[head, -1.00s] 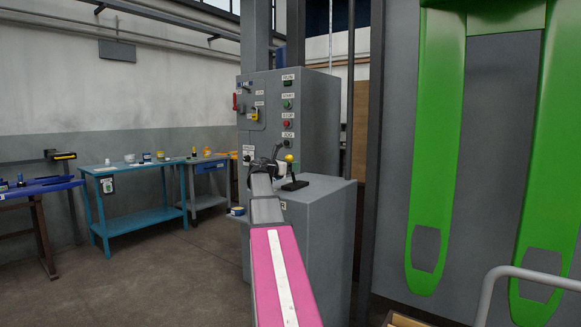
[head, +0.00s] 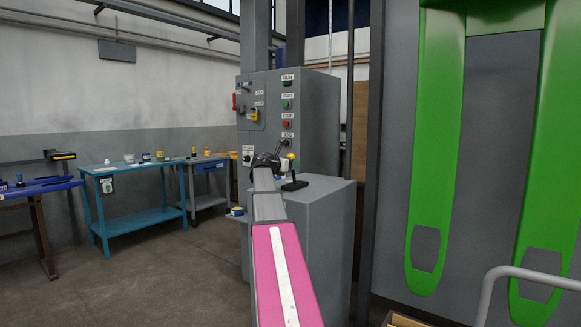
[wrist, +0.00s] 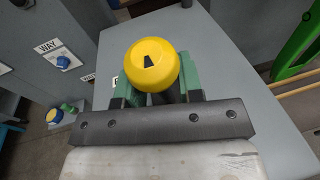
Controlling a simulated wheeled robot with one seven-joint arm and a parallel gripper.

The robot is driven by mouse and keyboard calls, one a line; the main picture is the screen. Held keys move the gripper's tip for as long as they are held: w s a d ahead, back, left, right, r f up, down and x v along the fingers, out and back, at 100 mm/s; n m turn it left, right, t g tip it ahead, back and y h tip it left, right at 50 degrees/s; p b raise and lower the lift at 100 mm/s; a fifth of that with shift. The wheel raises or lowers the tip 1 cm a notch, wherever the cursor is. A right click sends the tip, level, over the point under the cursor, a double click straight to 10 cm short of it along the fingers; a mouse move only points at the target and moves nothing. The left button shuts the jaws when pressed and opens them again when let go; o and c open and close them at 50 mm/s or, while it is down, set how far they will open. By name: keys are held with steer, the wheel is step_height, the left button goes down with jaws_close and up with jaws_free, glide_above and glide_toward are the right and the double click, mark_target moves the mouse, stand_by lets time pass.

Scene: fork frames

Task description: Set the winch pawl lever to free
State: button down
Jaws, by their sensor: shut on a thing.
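The pawl lever's yellow ball knob (head: 291,157) stands above a dark base on the grey cabinet beside the control panel. In the wrist view the knob (wrist: 148,65) fills the space between the green fingers of my gripper (wrist: 157,88). My gripper is shut on the lever at its knob. The knob hides most of the lever shaft and the finger contact in the wrist view. In the head view my gripper (head: 281,153) is small and reaches the lever from the left. The lever's position label is not readable.
The grey control panel (head: 312,118) with buttons and switches rises close behind my gripper. The cabinet top (head: 325,185) is clear to the right of the lever. A teal workbench (head: 135,221) stands at the left, and green forks (head: 437,130) are at the right.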

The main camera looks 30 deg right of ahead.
steer(key=shift+w+d+r+y, duration=0.15)
steer(key=shift+w+d+y, duration=0.2)
steer(key=shift+d+y, duration=0.25)
steer(key=shift+w+d+r+y, duration=0.15)
steer(key=shift+w+d+y, duration=0.15)
steer(key=shift+d+y, duration=0.25)
steer(key=shift+w+d+n+g+y, duration=0.15)
steer(key=shift+w+d+g+y, duration=0.1)
steer(key=shift+d+y, duration=0.3)
steer(key=shift+w+d+n+g+y, duration=0.15)
steer(key=shift+d+g+y, duration=0.1)
steer(key=shift+d+y, duration=0.2)
steer(key=shift+w+d+f+y, duration=0.15)
steer(key=shift+d+f+y, duration=0.05)
steer(key=shift+d+y, duration=0.35)
steer(key=shift+w+d+f, duration=0.15)
steer(key=shift+d+f, duration=0.05)
steer(key=shift+d, duration=0.3)
steer(key=c, duration=0.8)
jaws_free()
steer(key=v, duration=1)
steer(key=shift+w+a+r, duration=0.1)
steer(key=shift+a+r, duration=0.05)
steer(key=shift+a, duration=0.3)
